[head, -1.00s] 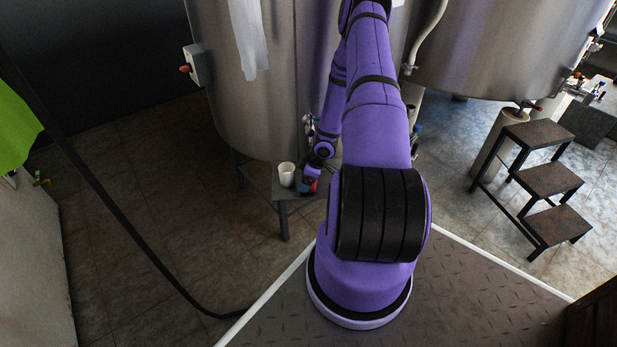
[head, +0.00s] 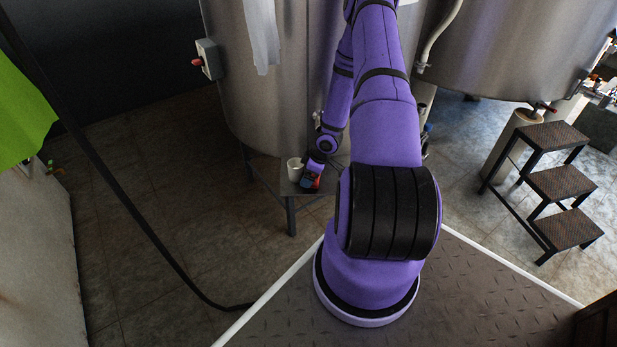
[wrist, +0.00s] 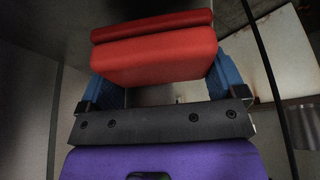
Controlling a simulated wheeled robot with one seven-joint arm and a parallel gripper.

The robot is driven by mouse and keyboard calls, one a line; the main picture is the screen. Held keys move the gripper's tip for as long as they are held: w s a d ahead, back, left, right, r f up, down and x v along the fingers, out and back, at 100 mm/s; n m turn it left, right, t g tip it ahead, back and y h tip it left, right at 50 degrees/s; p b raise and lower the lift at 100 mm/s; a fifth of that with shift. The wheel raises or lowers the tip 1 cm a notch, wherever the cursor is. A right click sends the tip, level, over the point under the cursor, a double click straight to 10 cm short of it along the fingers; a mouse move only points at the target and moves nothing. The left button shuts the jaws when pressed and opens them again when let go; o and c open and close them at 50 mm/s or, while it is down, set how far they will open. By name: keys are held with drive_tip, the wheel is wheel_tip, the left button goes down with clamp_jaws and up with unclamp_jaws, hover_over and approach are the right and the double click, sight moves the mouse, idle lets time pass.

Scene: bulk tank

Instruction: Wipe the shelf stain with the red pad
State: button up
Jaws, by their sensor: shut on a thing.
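My gripper (head: 311,182) is at the low metal shelf (head: 291,188) in front of the large tank. In the wrist view, the two blue fingers of my gripper (wrist: 155,88) are shut on the red pad (wrist: 155,55), a thick red block with a second red layer beyond it. In the head view the red pad (head: 317,182) shows only as a small patch at the fingertips, close over the shelf. I cannot tell whether it touches the shelf. The stain cannot be made out; my gripper and arm cover part of the shelf.
A white cup (head: 295,169) stands on the shelf just left of my gripper. A steel tank (head: 270,100) rises behind the shelf. A step stool (head: 553,182) stands at the right. A dark hose (head: 125,215) runs down the left.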

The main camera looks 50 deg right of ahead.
drive_tip(key=shift+r, duration=2)
drive_tip(key=shift+r, duration=1.5)
drive_tip(key=shift+s+a, duration=0.1)
